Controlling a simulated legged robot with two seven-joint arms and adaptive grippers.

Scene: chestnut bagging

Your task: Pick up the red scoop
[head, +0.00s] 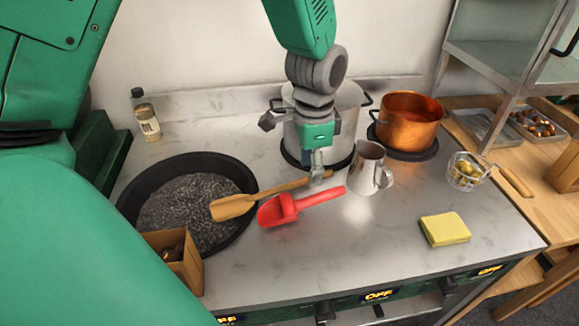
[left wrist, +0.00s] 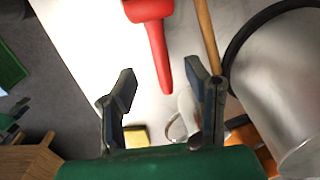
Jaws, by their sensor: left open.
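The red scoop (head: 287,208) lies on the light worktop, its handle pointing right and slightly back. In the left wrist view the red scoop (left wrist: 152,35) shows with its handle end in front of my open fingers. My left gripper (head: 317,172) hangs above the counter, just behind the handle. In the left wrist view its two fingers (left wrist: 162,85) are spread apart with nothing held between them. My right gripper is not seen.
A wooden spatula (head: 255,202) lies beside the scoop, across the rim of a black pan (head: 130,190). A steel jug (head: 366,168) stands right of the handle. A steel pot (head: 346,110) and copper pot (head: 409,118) stand behind. A yellow sponge (head: 445,229) lies right.

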